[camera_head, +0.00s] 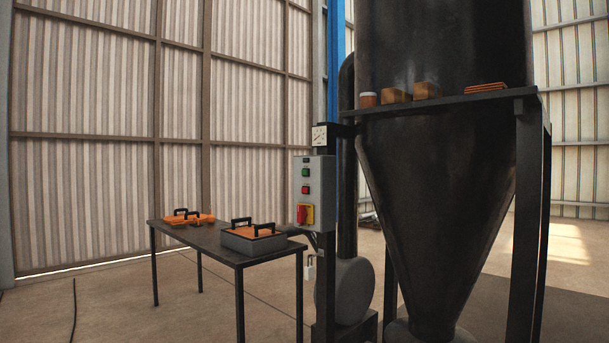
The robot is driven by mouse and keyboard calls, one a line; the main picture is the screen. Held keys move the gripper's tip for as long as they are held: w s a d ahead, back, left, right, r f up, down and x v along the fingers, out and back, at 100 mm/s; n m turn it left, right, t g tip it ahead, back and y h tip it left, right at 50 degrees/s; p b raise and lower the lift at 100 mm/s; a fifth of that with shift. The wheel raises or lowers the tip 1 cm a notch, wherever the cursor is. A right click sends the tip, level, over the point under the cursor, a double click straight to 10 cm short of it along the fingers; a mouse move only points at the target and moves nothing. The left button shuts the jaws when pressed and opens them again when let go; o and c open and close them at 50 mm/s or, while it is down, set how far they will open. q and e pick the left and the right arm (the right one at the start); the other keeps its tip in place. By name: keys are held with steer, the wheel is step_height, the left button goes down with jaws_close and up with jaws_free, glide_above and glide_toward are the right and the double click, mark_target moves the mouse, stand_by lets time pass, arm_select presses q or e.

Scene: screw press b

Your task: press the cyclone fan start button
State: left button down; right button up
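A grey control box (313,193) is mounted on a dark post left of the large black cyclone (436,190). On its front are a green button (305,172), a red button (305,190) below it, and a red rotary switch on a yellow plate (305,215) near the bottom. A small dark label or display sits at the top of the box. The button lettering is too small to read. A grey rounded fan housing (353,290) stands behind the post. Neither of my grippers is in view.
A dark table (209,238) left of the box holds orange-topped items with black handles, one in a grey tray (253,240). A shelf (447,102) across the cyclone carries a jar, wooden blocks and an orange stack. A padlock hangs below the box. Floor at the front left is mostly clear.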

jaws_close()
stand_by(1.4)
